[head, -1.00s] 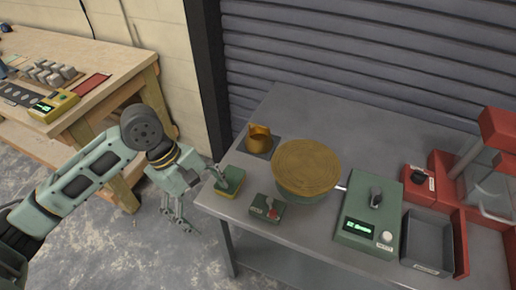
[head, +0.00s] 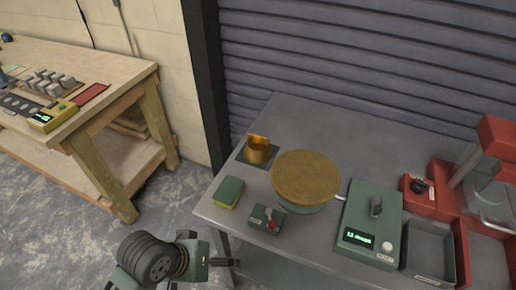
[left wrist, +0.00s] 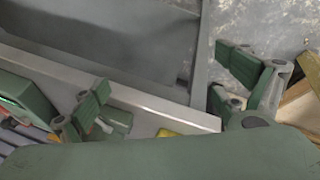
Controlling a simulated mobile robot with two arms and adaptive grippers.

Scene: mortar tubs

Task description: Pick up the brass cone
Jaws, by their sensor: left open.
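The brass cone (head: 257,152) stands on a dark square plate near the left back of the grey table, left of the round turntable. It looks like an open-topped, cup-like brass piece. My left gripper (head: 226,262) is low in the head view, in front of the table's front edge and well apart from the cone; its fingers are only partly visible there. In the left wrist view my left gripper (left wrist: 165,75) has its fingers spread with nothing between them. The cone is not discernible in the left wrist view. My right gripper is not in view.
A turntable (head: 306,176), a green-yellow sponge (head: 229,192), a small switch box (head: 267,219) and a green scale (head: 368,222) occupy the grey table (head: 330,122). A grey tray (head: 430,247) and red machine stand right. A wooden bench (head: 112,78) is left, with open floor between.

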